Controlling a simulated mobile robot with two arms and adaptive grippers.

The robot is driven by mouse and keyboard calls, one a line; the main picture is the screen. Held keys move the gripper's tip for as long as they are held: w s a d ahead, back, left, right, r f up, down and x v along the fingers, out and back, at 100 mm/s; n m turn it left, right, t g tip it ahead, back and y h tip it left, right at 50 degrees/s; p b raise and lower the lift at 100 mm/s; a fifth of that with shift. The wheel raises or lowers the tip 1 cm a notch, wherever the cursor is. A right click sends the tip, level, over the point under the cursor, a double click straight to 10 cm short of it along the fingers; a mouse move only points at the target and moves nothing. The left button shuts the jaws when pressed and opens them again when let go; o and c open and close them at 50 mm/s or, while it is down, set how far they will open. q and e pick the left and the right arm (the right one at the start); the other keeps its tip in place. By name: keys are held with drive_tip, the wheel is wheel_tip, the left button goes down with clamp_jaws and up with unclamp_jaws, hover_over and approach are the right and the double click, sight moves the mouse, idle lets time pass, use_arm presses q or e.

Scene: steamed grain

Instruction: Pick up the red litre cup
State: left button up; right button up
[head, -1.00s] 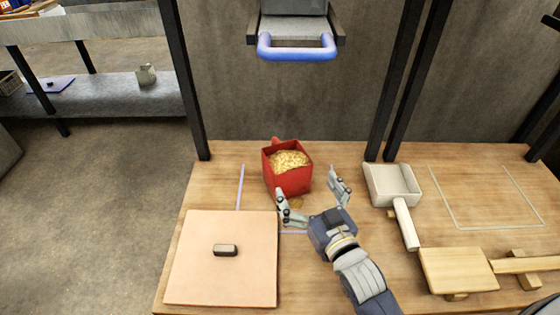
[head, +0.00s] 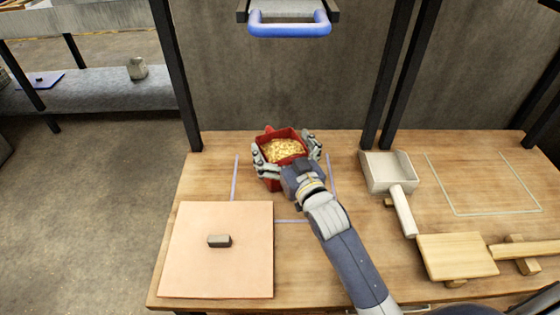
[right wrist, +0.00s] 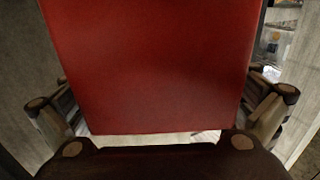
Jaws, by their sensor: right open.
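The red litre cup (head: 269,184) stands upright on the wooden table in the head view, full of golden grain (head: 283,150). Its front is largely hidden by my right gripper (head: 288,153). The right gripper is open, with one finger on each side of the cup. In the right wrist view the cup's red wall (right wrist: 155,65) fills the middle, between the two fingers. I cannot tell whether the fingers touch it. My left gripper is not in view.
A square board (head: 221,270) with a dark handle lies at the front left. A pale scoop (head: 388,172) and a wooden paddle (head: 457,257) lie on the right. A blue handle (head: 289,29) juts from the wall above the cup. Thin lines mark the table (head: 350,270).

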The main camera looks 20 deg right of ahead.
drive_tip(key=shift+w, duration=0.2)
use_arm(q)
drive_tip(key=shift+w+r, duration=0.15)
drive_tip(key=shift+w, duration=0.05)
use_arm(e)
drive_tip(key=shift+r, duration=0.1)
drive_tip(key=c, duration=1.9)
drive_tip(key=shift+c, duration=0.3)
drive_tip(key=shift+r, duration=0.1)
